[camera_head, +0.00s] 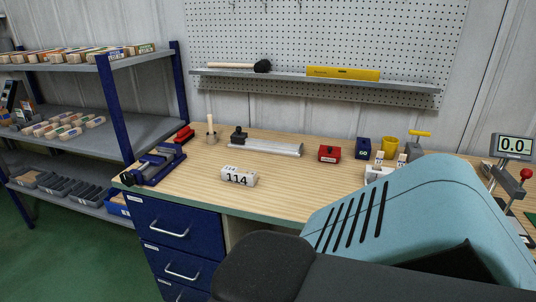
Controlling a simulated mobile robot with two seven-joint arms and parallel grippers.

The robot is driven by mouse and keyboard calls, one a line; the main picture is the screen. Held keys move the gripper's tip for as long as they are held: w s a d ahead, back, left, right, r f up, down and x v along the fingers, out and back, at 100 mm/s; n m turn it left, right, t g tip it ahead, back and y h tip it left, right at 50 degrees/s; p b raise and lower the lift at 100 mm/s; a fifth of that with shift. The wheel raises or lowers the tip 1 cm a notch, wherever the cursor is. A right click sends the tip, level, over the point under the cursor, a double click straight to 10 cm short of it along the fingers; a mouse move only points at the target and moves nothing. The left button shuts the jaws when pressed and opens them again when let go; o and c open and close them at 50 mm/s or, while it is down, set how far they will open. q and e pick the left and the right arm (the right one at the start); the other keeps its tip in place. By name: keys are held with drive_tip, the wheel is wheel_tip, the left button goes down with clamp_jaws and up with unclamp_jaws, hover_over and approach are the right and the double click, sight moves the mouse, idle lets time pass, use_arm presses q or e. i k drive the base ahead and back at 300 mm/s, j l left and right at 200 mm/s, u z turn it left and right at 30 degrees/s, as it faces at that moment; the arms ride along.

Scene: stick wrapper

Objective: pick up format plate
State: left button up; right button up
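No piece is plainly marked as the format plate. A white piece printed 114 (239,177) lies near the front edge of the wooden bench, apart from its neighbours. A long grey bar (272,149) with a black knob at its left end lies behind it. I cannot tell whether either is the format plate. Neither of my grippers is in view. A large teal and black shape at the lower right hides the right front of the bench.
A blue vise (153,165) sits at the bench's left end. A red box (329,153), a blue box (363,148) and a yellow cup (389,147) stand at the back. A display reading 0.0 (514,146) is at right. A loaded shelf rack (115,106) stands left.

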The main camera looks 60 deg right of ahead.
sight(236, 174)
drive_tip(key=z, duration=1.8)
